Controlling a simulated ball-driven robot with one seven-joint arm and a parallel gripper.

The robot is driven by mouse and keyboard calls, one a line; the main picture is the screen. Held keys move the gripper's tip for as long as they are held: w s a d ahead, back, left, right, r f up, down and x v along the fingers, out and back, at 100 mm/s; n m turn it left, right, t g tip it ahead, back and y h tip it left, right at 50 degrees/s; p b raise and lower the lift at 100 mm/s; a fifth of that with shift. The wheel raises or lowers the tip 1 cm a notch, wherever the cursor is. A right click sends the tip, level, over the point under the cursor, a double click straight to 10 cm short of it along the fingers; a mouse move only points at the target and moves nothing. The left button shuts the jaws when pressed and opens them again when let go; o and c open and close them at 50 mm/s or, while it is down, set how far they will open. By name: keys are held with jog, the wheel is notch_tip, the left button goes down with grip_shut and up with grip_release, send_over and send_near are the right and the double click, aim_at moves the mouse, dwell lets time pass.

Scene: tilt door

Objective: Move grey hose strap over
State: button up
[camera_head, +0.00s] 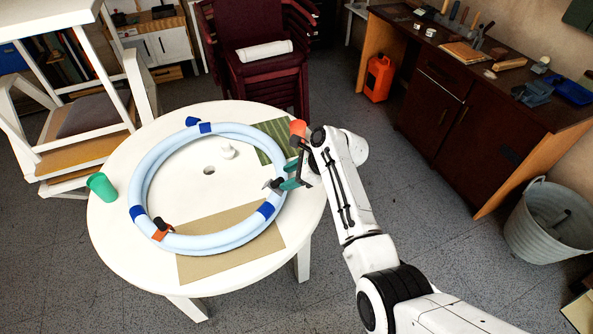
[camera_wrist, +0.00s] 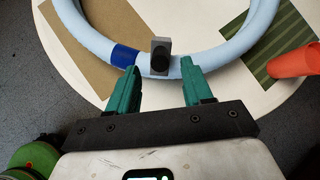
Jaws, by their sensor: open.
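The grey hose strap (camera_wrist: 160,46) sits on the light-blue hose ring (camera_wrist: 85,38), with its black knob facing my gripper in the wrist view. It stands just right of a dark-blue band on the hose. My gripper (camera_wrist: 160,84) is open, with one green finger to each side of the strap's line and the strap just ahead of the fingertips. No contact shows. In the head view my gripper (camera_head: 289,183) is at the right side of the hose ring (camera_head: 180,243), and the strap there is small and partly hidden by my gripper.
The hose lies on a round white table (camera_head: 115,240). A tan mat (camera_head: 230,258) and a green striped mat (camera_head: 272,130) lie partly under it. An orange cup (camera_head: 298,128) stands beside my arm. A green cup (camera_head: 102,186) is at the left, and an orange strap (camera_head: 161,233) is on the hose.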

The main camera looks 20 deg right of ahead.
jog(key=shift+v, duration=1.5)
